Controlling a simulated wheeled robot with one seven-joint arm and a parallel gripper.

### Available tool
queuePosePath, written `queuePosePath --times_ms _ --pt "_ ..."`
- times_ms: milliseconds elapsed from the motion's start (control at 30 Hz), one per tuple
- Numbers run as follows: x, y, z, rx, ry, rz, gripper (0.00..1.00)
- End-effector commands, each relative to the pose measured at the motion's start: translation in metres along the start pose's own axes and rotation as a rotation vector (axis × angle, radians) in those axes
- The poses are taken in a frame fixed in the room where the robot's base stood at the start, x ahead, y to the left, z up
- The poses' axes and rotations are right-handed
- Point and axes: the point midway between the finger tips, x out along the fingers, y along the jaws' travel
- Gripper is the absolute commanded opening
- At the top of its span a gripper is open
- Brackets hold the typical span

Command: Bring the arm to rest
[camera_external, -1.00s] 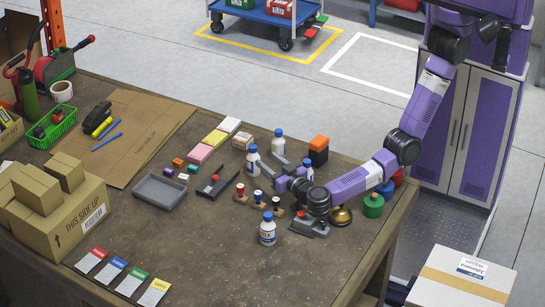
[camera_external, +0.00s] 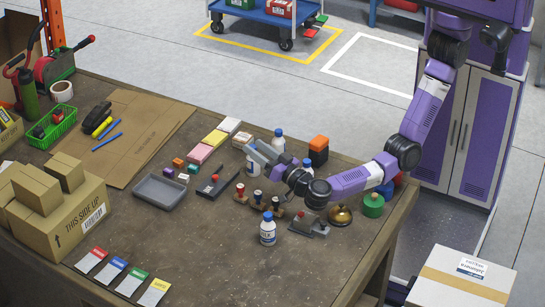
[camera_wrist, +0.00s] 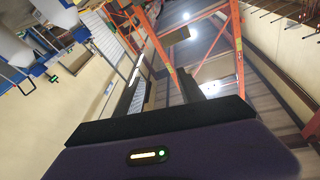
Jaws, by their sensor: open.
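My purple arm reaches in from the right over the workbench (camera_external: 225,255) in the external view. My gripper (camera_external: 262,154) is above the bench among small bottles, its grey fingers pointing up and to the left. It is open, and I see nothing held between the fingers.
Stamps (camera_external: 257,197) in a wooden holder, a brass bell (camera_external: 340,215) and an orange-topped black block (camera_external: 318,150) stand close to my wrist. A grey tray (camera_external: 160,190) and cartons (camera_external: 60,210) are to the left. The bench's front middle is clear.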

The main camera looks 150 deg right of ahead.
Motion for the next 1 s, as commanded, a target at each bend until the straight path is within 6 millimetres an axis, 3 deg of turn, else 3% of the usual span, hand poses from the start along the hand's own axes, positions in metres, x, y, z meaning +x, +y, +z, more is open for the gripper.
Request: queuePosePath --times_ms 200,300,400,667,1000 --pt "-0.023 -0.059 -0.077 0.167 0.163 -0.245 0.46" --pt "-0.049 -0.073 -0.11 0.185 0.243 -0.401 0.46" --pt "-0.078 -0.077 -0.128 0.156 0.306 -0.55 0.46" --pt "-0.149 -0.053 -0.137 0.007 0.409 -0.874 0.46" --pt "-0.211 0.015 -0.121 -0.177 0.449 -1.175 0.46"
